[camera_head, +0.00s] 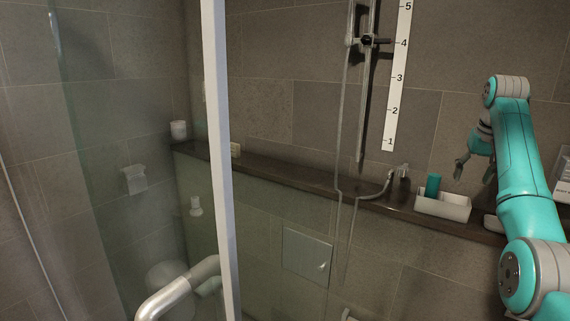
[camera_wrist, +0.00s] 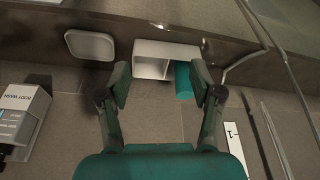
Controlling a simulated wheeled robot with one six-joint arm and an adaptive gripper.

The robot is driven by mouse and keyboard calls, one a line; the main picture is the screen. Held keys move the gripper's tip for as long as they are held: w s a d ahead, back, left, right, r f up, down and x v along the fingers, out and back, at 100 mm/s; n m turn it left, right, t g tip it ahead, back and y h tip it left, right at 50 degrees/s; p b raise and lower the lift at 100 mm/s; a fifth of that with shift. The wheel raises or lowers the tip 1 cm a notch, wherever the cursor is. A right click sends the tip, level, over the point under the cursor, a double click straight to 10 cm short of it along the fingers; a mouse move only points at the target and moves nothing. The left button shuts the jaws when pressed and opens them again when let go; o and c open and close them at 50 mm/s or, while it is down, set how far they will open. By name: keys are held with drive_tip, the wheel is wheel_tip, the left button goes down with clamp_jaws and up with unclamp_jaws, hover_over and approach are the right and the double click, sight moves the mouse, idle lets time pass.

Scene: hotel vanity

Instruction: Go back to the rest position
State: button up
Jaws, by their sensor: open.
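My gripper (camera_head: 474,172) is in the head view at the right, raised in front of the tiled wall, above the dark shelf. Its two fingers are spread apart with nothing between them. In the wrist view the open fingers (camera_wrist: 161,84) frame a white open box (camera_wrist: 152,49) and a teal cylinder (camera_wrist: 183,80), both beyond the fingertips. In the head view the teal cylinder (camera_head: 433,182) stands upright at the left part of the white box (camera_head: 443,208); I cannot tell whether it is inside or behind it.
The dark shelf (camera_head: 300,178) runs along the wall. A white dish (camera_wrist: 90,46) lies beside the box. A labelled box (camera_wrist: 18,112) is at the wrist view's left. A numbered strip (camera_head: 396,80), shower rail and hose (camera_head: 340,150) are on the wall. A glass door with white frame (camera_head: 218,150) stands left.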

drive_tip(key=w+a+f+n+t, duration=0.1)
drive_tip(key=a+f, duration=0.2)
drive_tip(key=f, duration=1.5)
drive_tip(key=w+a+f+t, duration=0.15)
drive_tip(key=a+f, duration=0.25)
drive_tip(key=f, duration=1.3)
drive_tip(key=s+a+f+t, duration=0.1)
drive_tip(key=s+a+f, duration=0.2)
drive_tip(key=s+f, duration=0.35)
drive_tip(key=s+a+f+n+t, duration=0.1)
drive_tip(key=s+a+f, duration=0.3)
drive_tip(key=s+f, duration=0.3)
drive_tip(key=s+a+f+t, duration=0.1)
drive_tip(key=s+a+f, duration=0.3)
drive_tip(key=f, duration=0.5)
drive_tip(key=s+a+n+t, duration=0.15)
drive_tip(key=s+a, duration=0.25)
drive_tip(key=s, duration=1)
drive_tip(key=s+a+m+t, duration=0.15)
drive_tip(key=s+a, duration=0.25)
drive_tip(key=s, duration=1.1)
drive_tip(key=s+a+r+n+t+y, duration=0.1)
drive_tip(key=s+a+r+n+t, duration=0.1)
drive_tip(key=s+r, duration=1.8)
drive_tip(key=shift+s+a+r+t, duration=0.2)
drive_tip(key=shift+s+a+t, duration=0.4)
drive_tip(key=shift+a, duration=0.55)
